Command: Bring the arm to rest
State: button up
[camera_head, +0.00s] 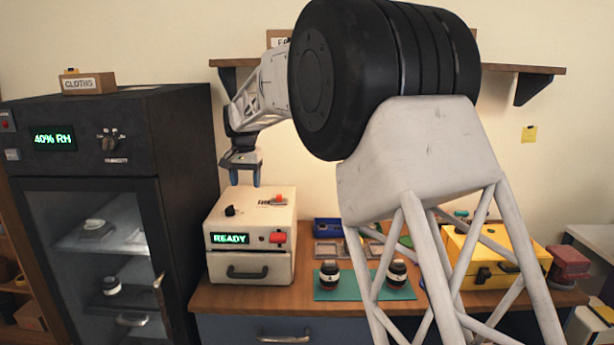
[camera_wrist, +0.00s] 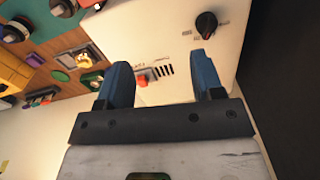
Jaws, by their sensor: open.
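My gripper (camera_head: 245,180) is open and empty, pointing down with its blue fingertips a little above the left part of the white box with the green READY display (camera_head: 230,238). In the wrist view, the two blue fingers of my gripper (camera_wrist: 162,85) stand apart with nothing between them. Beyond them is the top of the white box (camera_wrist: 165,35), with a black knob (camera_wrist: 207,22) and a red switch (camera_wrist: 142,80). My arm reaches up and over from the right in the head view, hiding part of the bench and shelf.
A dark humidity cabinet (camera_head: 180,150) stands close on the left. Two small lenses (camera_head: 329,274) sit on a green mat (camera_head: 345,293). A yellow case (camera_head: 520,257) is at the right of the bench. A wall shelf (camera_head: 530,69) runs behind my arm.

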jog(key=s+d+r+t, duration=0.1)
jog(key=s+d+r, duration=0.2)
jog(key=s+d, duration=1)
jog(key=s+d+r, duration=0.2)
jog(key=s+d, duration=1)
jog(key=s+d+f, duration=0.3)
jog(key=s+d, duration=0.1)
jog(key=s, duration=0.6)
jog(key=s+d+f+t, duration=0.1)
jog(key=s+d+f, duration=0.3)
jog(key=s, duration=0.6)
jog(key=s+d+f+n, duration=0.1)
jog(key=s+d+f, duration=0.3)
jog(key=s, duration=0.6)
jog(key=shift+d, duration=0.5)
